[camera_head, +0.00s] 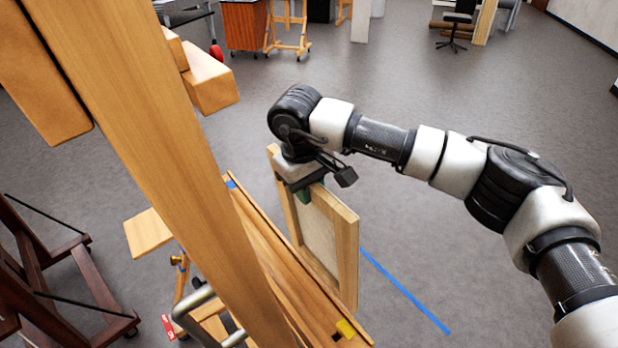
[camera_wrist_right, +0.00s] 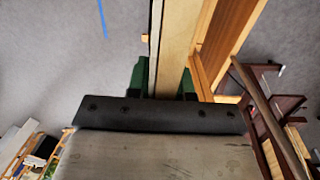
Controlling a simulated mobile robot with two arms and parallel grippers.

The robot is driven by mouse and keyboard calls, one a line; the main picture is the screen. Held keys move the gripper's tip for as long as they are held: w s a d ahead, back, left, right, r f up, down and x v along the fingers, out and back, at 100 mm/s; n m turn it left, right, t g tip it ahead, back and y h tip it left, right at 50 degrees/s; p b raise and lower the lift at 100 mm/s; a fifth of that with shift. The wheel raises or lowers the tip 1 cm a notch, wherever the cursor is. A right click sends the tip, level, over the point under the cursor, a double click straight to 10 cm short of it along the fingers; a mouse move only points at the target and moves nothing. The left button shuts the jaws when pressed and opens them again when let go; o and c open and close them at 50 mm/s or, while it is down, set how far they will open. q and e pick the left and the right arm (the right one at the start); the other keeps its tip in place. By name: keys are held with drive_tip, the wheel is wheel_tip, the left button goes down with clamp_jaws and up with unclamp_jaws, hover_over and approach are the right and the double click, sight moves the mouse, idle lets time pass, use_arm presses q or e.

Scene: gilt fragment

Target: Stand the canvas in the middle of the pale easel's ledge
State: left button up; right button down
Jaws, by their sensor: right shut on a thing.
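The canvas (camera_head: 346,238) is a panel with a pale wooden frame and a greyish inner face, held upright in the head view. My right gripper (camera_head: 303,194) is shut on its top edge; in the wrist view the green fingers (camera_wrist_right: 161,84) sit on both sides of the canvas edge (camera_wrist_right: 176,45). The pale easel (camera_head: 150,130) has a thick leaning post and a long ledge (camera_head: 265,262) just left of the canvas. Whether the canvas's lower edge touches the ledge, I cannot tell. My left gripper is not in view.
A blue mark (camera_head: 231,184) and a yellow mark (camera_head: 345,328) lie near the ledge's two ends. A dark red-brown wooden stand (camera_head: 60,270) is at left. Blue tape (camera_head: 405,290) runs along the grey floor.

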use_arm(q)
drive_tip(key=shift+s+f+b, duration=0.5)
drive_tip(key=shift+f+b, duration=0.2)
drive_tip(key=shift+b, duration=0.05)
use_arm(e)
drive_tip(key=s+a+f, duration=0.4)
drive_tip(key=s+a, duration=0.1)
drive_tip(key=a, duration=0.2)
drive_tip(key=shift+a+f, duration=0.25)
drive_tip(key=shift+f, duration=0.05)
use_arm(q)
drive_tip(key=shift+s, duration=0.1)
use_arm(e)
drive_tip(key=c, duration=0.9)
unclamp_jaws()
drive_tip(key=shift+s, duration=0.1)
use_arm(q)
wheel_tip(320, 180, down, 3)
drive_tip(key=b, duration=0.3)
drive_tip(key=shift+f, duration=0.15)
use_arm(e)
drive_tip(key=r, duration=0.3)
drive_tip(key=a+r, duration=0.1)
drive_tip(key=r, duration=0.6)
drive_tip(key=shift+s+a+r, duration=0.15)
drive_tip(key=shift+s+r, duration=0.25)
